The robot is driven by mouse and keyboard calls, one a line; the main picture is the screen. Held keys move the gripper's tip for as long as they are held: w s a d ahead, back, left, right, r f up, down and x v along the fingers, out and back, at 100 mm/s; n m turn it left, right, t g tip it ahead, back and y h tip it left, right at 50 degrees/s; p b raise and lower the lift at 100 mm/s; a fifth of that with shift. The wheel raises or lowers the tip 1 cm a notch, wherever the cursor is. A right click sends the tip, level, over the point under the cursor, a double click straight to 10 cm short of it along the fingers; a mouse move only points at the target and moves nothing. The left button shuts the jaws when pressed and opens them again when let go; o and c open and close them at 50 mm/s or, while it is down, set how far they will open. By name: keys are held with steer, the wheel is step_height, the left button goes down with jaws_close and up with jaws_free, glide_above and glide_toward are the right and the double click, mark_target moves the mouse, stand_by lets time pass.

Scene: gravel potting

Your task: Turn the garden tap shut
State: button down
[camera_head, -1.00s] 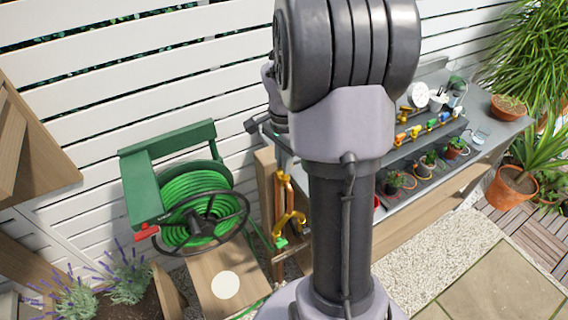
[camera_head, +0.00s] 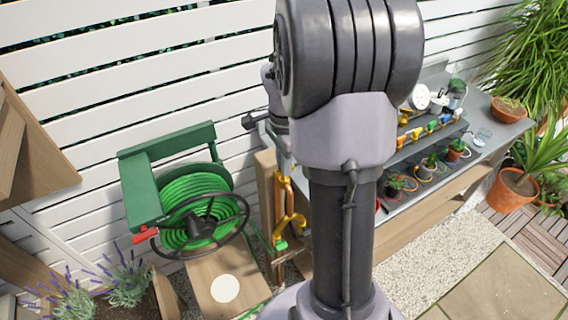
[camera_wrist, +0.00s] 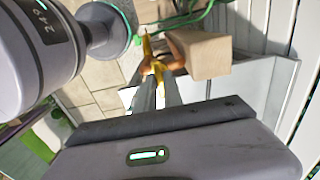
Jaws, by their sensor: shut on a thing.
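The garden tap (camera_head: 290,219) is yellow brass on an upright copper pipe (camera_head: 279,195) against a wooden post, left of my arm in the head view. A green hose fitting (camera_head: 281,245) sits below it. In the wrist view the yellow tap (camera_wrist: 148,47) shows just beyond the fingertips, next to the orange-brown pipe (camera_wrist: 177,43). My gripper (camera_wrist: 157,70) is shut on a yellow part of the tap, apparently its handle. The fingers hide part of the grip, and the handle's exact angle cannot be told.
A green hose reel (camera_head: 200,205) with a black wheel stands left of the tap. A wooden board (camera_head: 210,285) lies in front of it. A grey potting bench (camera_head: 480,150) with small pots is to the right. The white slatted fence (camera_head: 80,110) is behind.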

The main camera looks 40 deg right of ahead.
steer(key=c, duration=1.5)
jaws_free()
steer(key=shift+o, duration=0.2)
step_height(320, 180, up, 18)
steer(key=p, duration=0.6)
steer(key=shift+f, duration=0.25)
steer(key=s+a+f+n+t+b, duration=0.2)
steer(key=s+a+n+b, duration=0.1)
steer(key=a, duration=0.6)
steer(key=s+a+f+n+t+y+b, duration=0.1)
steer(key=s+a+f+n+t+b, duration=0.1)
steer(key=s+a+n, duration=0.3)
steer(key=s+a+f+n+t+y+b, duration=0.1)
steer(key=s+a+f+n+b, duration=0.3)
steer(key=a+n, duration=0.4)
steer(key=a+b, duration=0.1)
steer(key=a, duration=0.4)
steer(key=shift+s+a+t, duration=0.15)
steer(key=shift+t, duration=0.25)
